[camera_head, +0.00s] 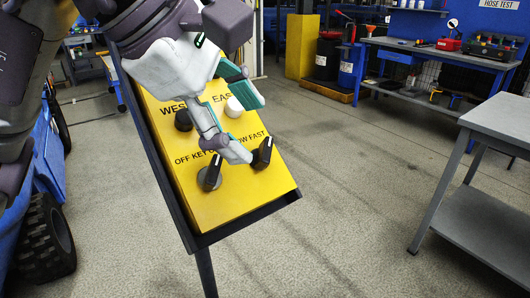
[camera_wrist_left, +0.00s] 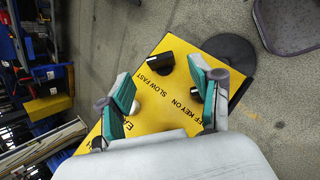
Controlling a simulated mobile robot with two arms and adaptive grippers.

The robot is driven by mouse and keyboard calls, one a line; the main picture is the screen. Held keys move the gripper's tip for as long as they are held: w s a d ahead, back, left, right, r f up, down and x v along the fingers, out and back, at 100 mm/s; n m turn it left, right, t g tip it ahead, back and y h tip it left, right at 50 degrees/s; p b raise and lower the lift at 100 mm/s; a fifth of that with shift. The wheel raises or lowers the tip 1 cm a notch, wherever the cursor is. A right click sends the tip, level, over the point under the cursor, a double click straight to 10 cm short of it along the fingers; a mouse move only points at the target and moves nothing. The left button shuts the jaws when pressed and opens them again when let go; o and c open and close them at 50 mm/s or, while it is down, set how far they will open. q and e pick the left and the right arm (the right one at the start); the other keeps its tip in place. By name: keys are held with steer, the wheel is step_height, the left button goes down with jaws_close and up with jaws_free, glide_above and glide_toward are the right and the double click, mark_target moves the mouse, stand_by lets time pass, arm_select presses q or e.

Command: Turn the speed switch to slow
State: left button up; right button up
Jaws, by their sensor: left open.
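The yellow control panel (camera_head: 232,195) has a black speed switch (camera_head: 263,153) under the SLOW FAST lettering. A similar black key switch (camera_head: 211,173) is to its left, under OFF KEY ON. My left gripper (camera_head: 252,130) is open over the panel, with its lower fingertip close beside the speed switch; touching or apart I cannot tell. In the left wrist view, the speed switch (camera_wrist_left: 160,63) shows in the gap beyond the open fingers (camera_wrist_left: 165,84), and the right finger partly hides the key switch. I cannot tell which label the speed switch points at. My right gripper is out of view.
A black button (camera_head: 183,121) and a white button (camera_head: 235,107) sit higher on the panel, near WEST and EAST. A dark frame edges the panel. A grey table (camera_head: 500,125) stands at the right, with open floor between.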

mark_target(264, 148)
arm_select(q)
steer(key=x, duration=0.6)
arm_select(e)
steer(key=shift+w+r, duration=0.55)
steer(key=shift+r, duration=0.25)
arm_select(q)
steer(key=shift+c, duration=0.3)
steer(key=c, duration=1.1)
steer(key=shift+b, duration=0.35)
